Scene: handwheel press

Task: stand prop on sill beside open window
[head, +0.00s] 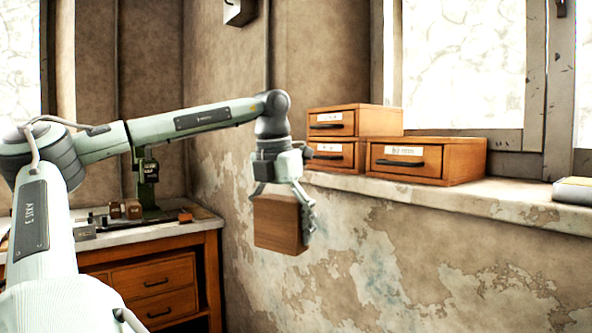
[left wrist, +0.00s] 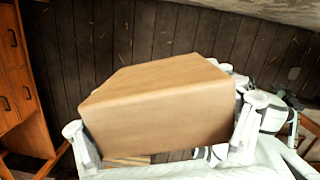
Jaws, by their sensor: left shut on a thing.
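My left gripper (head: 283,200) points down and is shut on a brown wooden block, the prop (head: 281,224). It holds the prop in the air in front of the wall, below the sill's height. In the left wrist view the prop (left wrist: 160,100) fills the middle, between the fingers, with the floor far beneath it. The stone sill (head: 500,196) runs along the wall at the right in the head view. The window (head: 463,62) is above the sill; I cannot tell whether it is open. My right gripper is not in view.
Small wooden drawer boxes (head: 425,161) stand on the sill, two of them stacked (head: 352,122). A pale book-like object (head: 574,190) lies at the sill's right end. Bare sill lies between. A wooden workbench (head: 150,285) with a green press (head: 148,190) is at the left.

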